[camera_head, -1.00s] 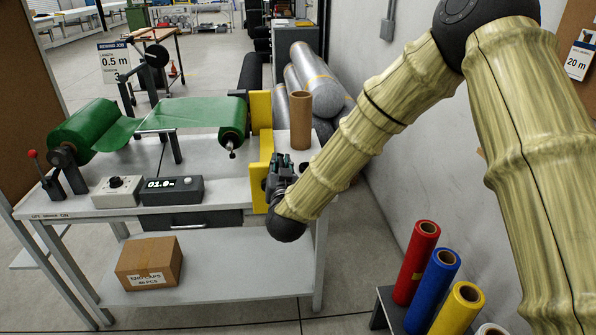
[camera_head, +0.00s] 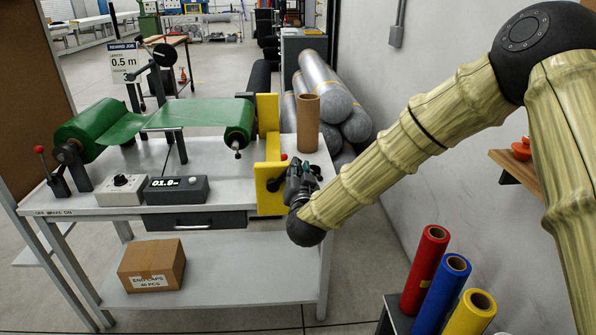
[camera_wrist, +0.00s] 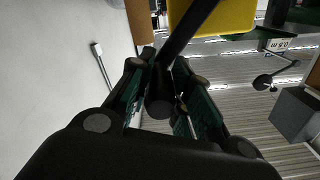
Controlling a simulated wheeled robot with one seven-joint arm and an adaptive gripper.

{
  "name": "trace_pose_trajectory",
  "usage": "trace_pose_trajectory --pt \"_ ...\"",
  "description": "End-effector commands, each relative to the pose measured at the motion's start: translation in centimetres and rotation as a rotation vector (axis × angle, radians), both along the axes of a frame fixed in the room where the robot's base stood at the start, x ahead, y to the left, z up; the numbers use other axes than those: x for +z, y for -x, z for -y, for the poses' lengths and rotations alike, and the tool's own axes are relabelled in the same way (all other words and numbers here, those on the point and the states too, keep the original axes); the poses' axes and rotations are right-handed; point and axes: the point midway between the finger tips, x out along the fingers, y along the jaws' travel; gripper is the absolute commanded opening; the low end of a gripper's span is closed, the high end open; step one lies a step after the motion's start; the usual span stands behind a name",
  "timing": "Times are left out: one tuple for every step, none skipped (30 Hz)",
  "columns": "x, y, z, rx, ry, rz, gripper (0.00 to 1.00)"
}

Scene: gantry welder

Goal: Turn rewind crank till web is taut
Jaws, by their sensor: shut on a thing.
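The green web (camera_head: 190,112) runs from the left roll (camera_head: 88,128) over a guide bar to the rewind roll (camera_head: 236,124). It dips beside the left roll. The yellow bracket (camera_head: 270,190) stands at the bench's right end. My gripper (camera_head: 300,175) is beside the bracket's right side. In the wrist view, my gripper (camera_wrist: 165,100) is shut on the black crank handle (camera_wrist: 159,108), which sits between the green finger pads. The black crank arm (camera_wrist: 190,30) runs up to the yellow bracket. In the head view my gripper hides most of the crank.
A brown cardboard core (camera_head: 308,122) stands upright on the bench behind my gripper. A meter display (camera_head: 177,189), a knob box (camera_head: 121,190) and a red-tipped lever (camera_head: 47,165) are along the front edge. Red, blue and yellow rolls (camera_head: 425,270) stand at the lower right.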

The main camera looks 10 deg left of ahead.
Motion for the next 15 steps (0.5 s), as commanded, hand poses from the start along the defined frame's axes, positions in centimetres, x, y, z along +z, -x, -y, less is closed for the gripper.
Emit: trace_pose_trajectory --pt "-0.43 -0.12 0.48 -0.008 0.007 -0.005 0.0" --pt "-0.43 -0.12 0.48 -0.008 0.007 -0.005 0.0" --pt "-0.44 -0.12 0.48 -0.008 0.007 -0.005 0.0" --pt "-0.44 -0.12 0.48 -0.008 0.007 -0.005 0.0" --pt "-0.44 -0.11 0.47 -0.008 0.007 -0.005 0.0" --pt "-0.44 -0.1 0.46 -0.008 0.007 -0.005 0.27" --pt "-0.44 -0.11 0.45 -0.008 0.007 -0.005 0.33" --pt "-0.44 -0.09 0.43 -0.007 0.007 -0.005 0.38" --pt "-0.42 -0.1 0.41 -0.007 0.007 -0.005 0.4" --pt "-0.42 -0.08 0.37 -0.006 0.007 -0.004 0.43" --pt "-0.39 -0.07 0.32 -0.005 0.007 -0.004 0.43" --pt "-0.35 -0.04 0.2 -0.004 0.005 -0.004 0.43" --pt "-0.32 -0.01 0.12 -0.002 0.005 -0.004 0.43" --pt "-0.28 0.02 0.04 -0.001 0.004 -0.004 0.43" --pt "-0.24 0.04 -0.05 0.0 0.004 -0.003 0.43"
